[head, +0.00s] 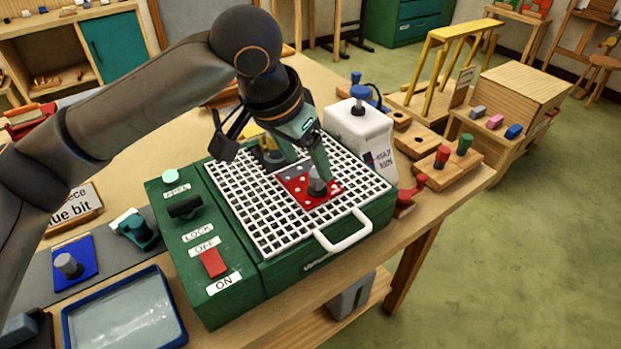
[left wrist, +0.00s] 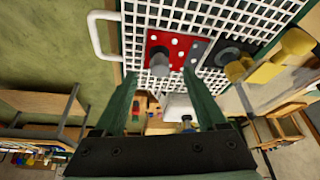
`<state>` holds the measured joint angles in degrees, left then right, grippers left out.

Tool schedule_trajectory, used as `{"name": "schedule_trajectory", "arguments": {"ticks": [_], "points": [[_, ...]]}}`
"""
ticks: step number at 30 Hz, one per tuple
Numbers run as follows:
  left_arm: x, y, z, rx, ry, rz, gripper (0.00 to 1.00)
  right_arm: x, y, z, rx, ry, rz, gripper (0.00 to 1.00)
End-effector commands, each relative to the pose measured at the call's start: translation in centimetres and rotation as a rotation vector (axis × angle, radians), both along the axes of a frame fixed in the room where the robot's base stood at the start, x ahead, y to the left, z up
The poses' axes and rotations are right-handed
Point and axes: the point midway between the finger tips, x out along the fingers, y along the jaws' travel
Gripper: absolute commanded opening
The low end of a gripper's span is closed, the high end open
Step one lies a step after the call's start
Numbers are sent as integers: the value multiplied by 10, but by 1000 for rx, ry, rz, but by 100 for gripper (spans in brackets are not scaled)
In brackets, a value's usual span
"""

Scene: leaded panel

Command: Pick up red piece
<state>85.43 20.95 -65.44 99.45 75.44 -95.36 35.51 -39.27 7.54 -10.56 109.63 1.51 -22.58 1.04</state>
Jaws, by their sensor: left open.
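The red piece (head: 296,186) is a flat plate with pale dots and a grey knob (head: 318,182). It lies on the white grid (head: 256,207) of the green machine (head: 228,262). My left gripper (head: 309,170) is above it, pointing down, open and empty. The finger nearest the head camera overlaps the knob in the head view, so contact is unclear there. In the left wrist view, the red piece (left wrist: 178,43) and its knob show ahead of the spread fingers (left wrist: 160,78), with the knob roughly in line with the gap. My right gripper is not in view.
A white handle (head: 343,236) sticks out in front. A blue piece (head: 82,275) and a tray (head: 125,315) lie left.

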Motion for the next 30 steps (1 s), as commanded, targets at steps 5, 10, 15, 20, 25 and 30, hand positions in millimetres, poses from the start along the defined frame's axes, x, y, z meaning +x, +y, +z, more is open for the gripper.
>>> {"name": "schedule_trajectory", "arguments": {"ticks": [5, 10, 15, 20, 25, 30], "points": [[4, -4, -12, 0, 0, -1, 74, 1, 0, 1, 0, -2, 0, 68], [12, -11, -32, 1, 3, 0, 74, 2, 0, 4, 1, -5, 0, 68], [19, -18, -52, 0, 0, -1, 74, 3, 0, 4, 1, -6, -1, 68], [21, -19, -58, -1, -1, -2, 74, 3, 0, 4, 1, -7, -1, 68], [21, -19, -57, -1, -1, -2, 71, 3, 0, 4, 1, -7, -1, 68], [21, -19, -57, -1, -1, -2, 52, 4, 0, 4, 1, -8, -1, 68]]}}
